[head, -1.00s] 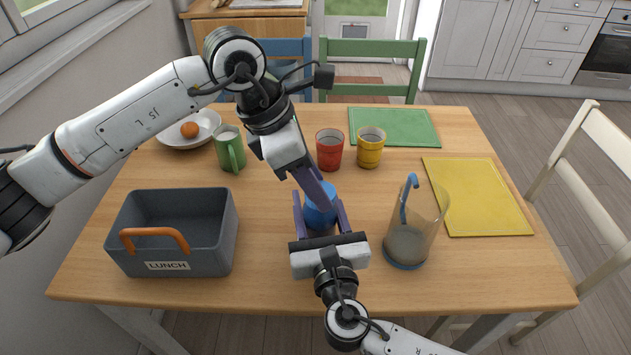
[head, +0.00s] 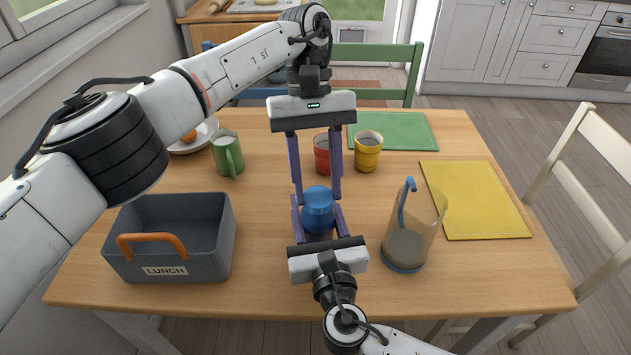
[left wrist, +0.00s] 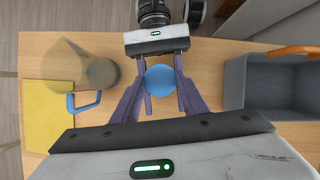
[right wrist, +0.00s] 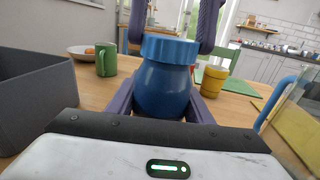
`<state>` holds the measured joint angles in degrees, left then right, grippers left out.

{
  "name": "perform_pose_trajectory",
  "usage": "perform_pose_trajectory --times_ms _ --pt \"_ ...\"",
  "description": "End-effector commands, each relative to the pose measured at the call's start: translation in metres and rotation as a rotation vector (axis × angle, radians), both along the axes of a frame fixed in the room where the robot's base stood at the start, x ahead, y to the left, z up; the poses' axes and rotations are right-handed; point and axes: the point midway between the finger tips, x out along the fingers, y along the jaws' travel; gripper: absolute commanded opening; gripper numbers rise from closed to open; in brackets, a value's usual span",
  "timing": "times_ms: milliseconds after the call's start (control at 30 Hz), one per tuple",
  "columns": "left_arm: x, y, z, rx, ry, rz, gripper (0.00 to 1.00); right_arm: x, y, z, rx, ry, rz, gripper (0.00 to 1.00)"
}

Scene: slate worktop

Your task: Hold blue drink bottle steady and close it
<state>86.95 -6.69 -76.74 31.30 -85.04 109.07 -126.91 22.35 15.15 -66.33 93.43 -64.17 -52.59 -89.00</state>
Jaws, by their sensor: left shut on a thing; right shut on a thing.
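The blue drink bottle (head: 318,221) stands upright near the table's front middle. Its ribbed blue lid (head: 318,194) sits on top of the body, level as far as I can see; it also shows in the right wrist view (right wrist: 170,50). My right gripper (head: 318,211) is shut on the bottle's body (right wrist: 162,92) from the front, a finger on each side. My left gripper (head: 316,196) points down from above and is shut on the lid, a finger on each side. In the left wrist view the round lid top (left wrist: 160,79) lies between the fingers. The threads are hidden.
The grey lunch box (head: 218,235) stands left of the bottle, the clear jug (head: 418,240) with a blue handle right. Behind are a green mug (head: 227,155), red cup (head: 322,155) and yellow cup (head: 368,152). Yellow (head: 475,200) and green boards (head: 400,130) lie at right and back.

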Motion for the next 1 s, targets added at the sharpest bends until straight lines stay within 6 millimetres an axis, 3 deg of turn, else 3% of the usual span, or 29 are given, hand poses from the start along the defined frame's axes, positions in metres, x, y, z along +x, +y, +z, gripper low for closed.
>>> perform_pose_trajectory --times_ms 333,367,467,767,1000 --pt "0.000 0.000 0.000 -0.003 -0.001 -0.023 0.19 0.000 0.000 -0.001 0.000 0.002 0.001 0.00" --pt "0.000 0.000 0.000 -0.003 -0.001 -0.023 0.45 0.000 0.000 -0.001 0.000 0.002 0.001 0.00" --pt "0.000 0.000 0.000 -0.003 -0.001 -0.023 0.58 -0.001 0.001 -0.001 0.000 0.002 0.001 0.00" --pt "0.000 0.000 0.001 -0.003 -0.001 -0.022 0.58 -0.001 0.001 -0.001 0.001 0.002 0.001 0.00" --pt "0.001 0.000 0.026 -0.003 -0.003 -0.021 0.58 -0.001 0.001 -0.001 0.001 0.002 0.002 0.00"
